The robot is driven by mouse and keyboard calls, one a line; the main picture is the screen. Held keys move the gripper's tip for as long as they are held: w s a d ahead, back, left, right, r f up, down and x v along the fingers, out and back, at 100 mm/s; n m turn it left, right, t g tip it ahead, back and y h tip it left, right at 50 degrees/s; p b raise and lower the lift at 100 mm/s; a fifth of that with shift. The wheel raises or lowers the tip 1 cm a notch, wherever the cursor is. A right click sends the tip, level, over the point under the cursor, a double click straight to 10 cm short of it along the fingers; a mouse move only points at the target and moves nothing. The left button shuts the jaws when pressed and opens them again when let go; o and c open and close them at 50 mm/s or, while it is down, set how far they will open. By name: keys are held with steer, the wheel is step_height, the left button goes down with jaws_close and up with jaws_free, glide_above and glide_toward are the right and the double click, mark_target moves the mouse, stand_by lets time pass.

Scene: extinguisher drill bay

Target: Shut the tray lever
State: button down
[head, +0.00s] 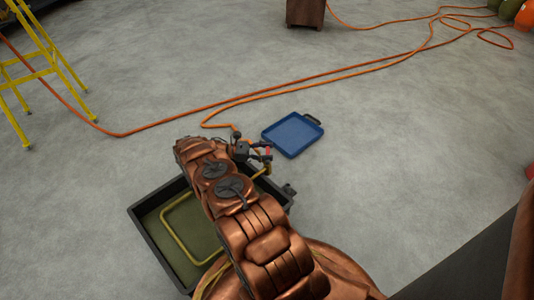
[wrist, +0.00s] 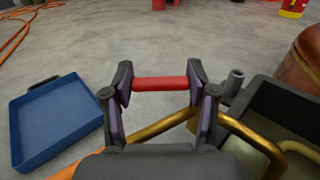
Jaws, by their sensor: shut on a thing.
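The dark tray (head: 146,226) with an olive inside lies on the floor below my arm; its edge also shows at the right of the wrist view (wrist: 262,92). A brass tube (head: 186,245) runs inside it, and brass tubing (wrist: 160,125) also passes behind and beside my fingers in the wrist view. A red grip bar (wrist: 160,84), seemingly the lever's handle, lies crosswise between the fingertips. My gripper (wrist: 159,80) is shut on this bar, near the tray's far side. In the head view my gripper (head: 266,152) is small, and my arm covers much of the tray.
A blue shallow tray (head: 293,134) lies on the floor just beyond my gripper. Orange hoses (head: 300,82) cross the floor behind it. A yellow ladder (head: 45,70) stands at left. A brown box (head: 305,12) stands far back.

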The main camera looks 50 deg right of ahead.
mark_target(267, 151)
steer(key=shift+d, duration=0.1)
stand_by(0.5)
steer(key=shift+c, duration=1.5)
jaws_free()
steer(key=shift+r, duration=5)
steer(key=shift+c, duration=0.3)
